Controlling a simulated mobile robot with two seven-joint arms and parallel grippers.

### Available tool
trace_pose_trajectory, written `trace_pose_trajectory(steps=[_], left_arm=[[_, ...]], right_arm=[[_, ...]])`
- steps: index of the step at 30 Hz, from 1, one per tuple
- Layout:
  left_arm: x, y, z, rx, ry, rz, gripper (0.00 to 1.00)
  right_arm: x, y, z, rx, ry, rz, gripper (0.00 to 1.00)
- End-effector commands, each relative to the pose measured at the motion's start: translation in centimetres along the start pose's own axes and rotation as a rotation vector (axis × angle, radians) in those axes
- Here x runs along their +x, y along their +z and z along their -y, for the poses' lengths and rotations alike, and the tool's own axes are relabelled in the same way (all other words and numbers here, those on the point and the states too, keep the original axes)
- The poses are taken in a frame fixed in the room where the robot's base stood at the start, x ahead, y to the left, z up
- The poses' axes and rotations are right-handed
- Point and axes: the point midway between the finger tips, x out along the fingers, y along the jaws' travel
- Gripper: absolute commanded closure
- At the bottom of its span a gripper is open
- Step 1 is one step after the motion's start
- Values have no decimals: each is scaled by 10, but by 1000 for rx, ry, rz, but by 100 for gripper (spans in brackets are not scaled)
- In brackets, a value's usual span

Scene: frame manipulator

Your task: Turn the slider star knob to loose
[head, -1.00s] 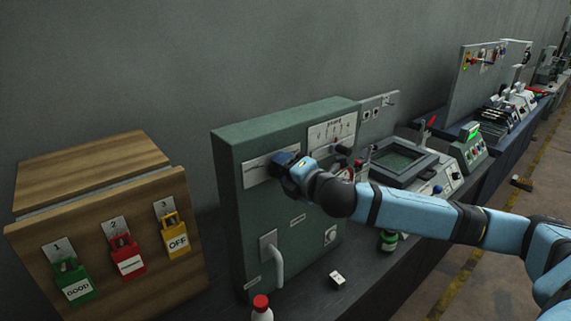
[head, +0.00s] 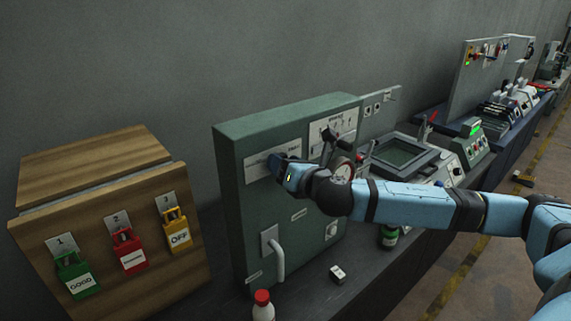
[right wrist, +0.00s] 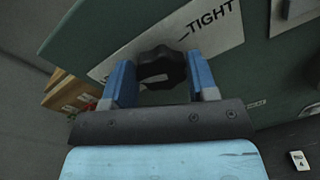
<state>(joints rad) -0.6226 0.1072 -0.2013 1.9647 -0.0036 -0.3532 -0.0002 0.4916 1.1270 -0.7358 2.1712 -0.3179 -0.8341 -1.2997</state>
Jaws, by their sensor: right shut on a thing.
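The star knob (right wrist: 162,68) is black and lobed. In the right wrist view it sits between the blue fingers of my right gripper (right wrist: 160,80), which is shut on it. Behind it is a white label plate (right wrist: 215,25) with the word TIGHT to the upper right of the knob. In the head view my right gripper (head: 279,166) is at the upper left of the green panel (head: 262,205), in front of the label plate, and hides most of the knob. My left gripper is not in view.
A dark lever (head: 336,141) and a round gauge (head: 343,170) are close to the right of my gripper. A pipe-like handle (head: 277,258) sticks out below. A wooden box (head: 95,215) with colored padlocks stands left. A red-capped bottle (head: 263,305) stands in front.

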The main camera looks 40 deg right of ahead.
Motion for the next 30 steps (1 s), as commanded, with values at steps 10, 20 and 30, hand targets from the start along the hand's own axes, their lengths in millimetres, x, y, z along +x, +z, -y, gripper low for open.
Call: trace_pose_trajectory(steps=[10,20,30], left_arm=[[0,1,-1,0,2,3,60],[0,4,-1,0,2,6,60],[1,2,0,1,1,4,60]], right_arm=[[0,0,0,-100,-2,7,70],[0,0,0,-112,-3,8,70],[0,0,0,-110,-2,8,21]])
